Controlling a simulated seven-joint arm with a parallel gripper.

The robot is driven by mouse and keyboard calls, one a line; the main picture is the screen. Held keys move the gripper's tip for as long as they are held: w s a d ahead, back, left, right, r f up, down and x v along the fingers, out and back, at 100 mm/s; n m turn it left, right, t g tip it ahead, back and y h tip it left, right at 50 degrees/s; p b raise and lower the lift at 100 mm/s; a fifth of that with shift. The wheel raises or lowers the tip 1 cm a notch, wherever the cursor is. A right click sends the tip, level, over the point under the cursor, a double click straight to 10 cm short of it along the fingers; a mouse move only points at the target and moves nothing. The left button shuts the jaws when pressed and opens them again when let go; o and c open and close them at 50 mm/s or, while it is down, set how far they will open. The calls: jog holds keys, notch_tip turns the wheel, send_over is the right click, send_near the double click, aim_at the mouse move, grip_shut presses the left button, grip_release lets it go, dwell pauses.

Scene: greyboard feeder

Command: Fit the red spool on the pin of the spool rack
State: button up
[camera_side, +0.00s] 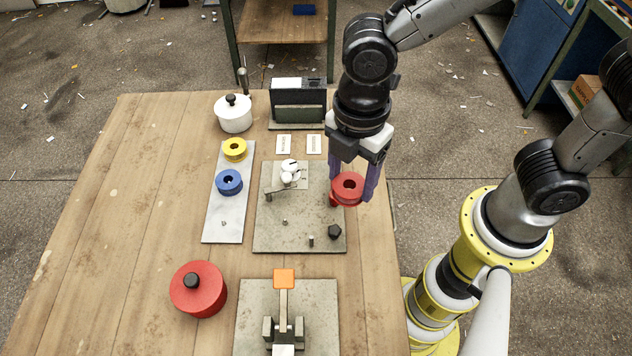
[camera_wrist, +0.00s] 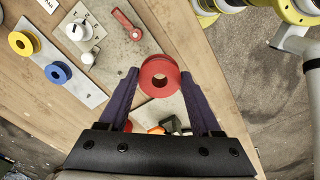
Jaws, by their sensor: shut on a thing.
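The red spool (camera_side: 347,187) is held between the fingers of my gripper (camera_side: 349,180), above the right edge of the grey base plate. It also shows in the wrist view (camera_wrist: 160,78), with its hole facing the camera and the gripper fingers on either side. The spool rack is a light grey strip (camera_side: 221,207) to the left, bearing a yellow spool (camera_side: 234,150) at the back and a blue spool (camera_side: 229,182) in front of it. A short bare pin (camera_side: 224,223) stands near the rack's front end. The spool is well apart from that pin.
The grey base plate (camera_side: 300,236) between rack and gripper carries a white-knobbed fixture (camera_side: 290,172), small pegs and a dark knob (camera_side: 334,232). The left tabletop is clear.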

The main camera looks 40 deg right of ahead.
jog(key=shift+s+d+r, duration=0.7)
jog(key=shift+s+r, duration=0.1)
jog(key=shift+r, duration=0.15)
jog(key=w+a+r, duration=0.2)
jog(key=w+a, duration=0.8)
jog(key=w, duration=0.2)
jog(key=w+a+f, duration=0.2)
jog(key=f, duration=0.1)
jog(key=w+a+f, duration=0.4)
jog(key=a+f, duration=0.1)
jog(key=shift+w+f, duration=0.35)
jog(key=shift+w, duration=0.05)
send_over(224, 220)
jog(key=shift+f, duration=2.45)
jog(key=shift+f, duration=1.05)
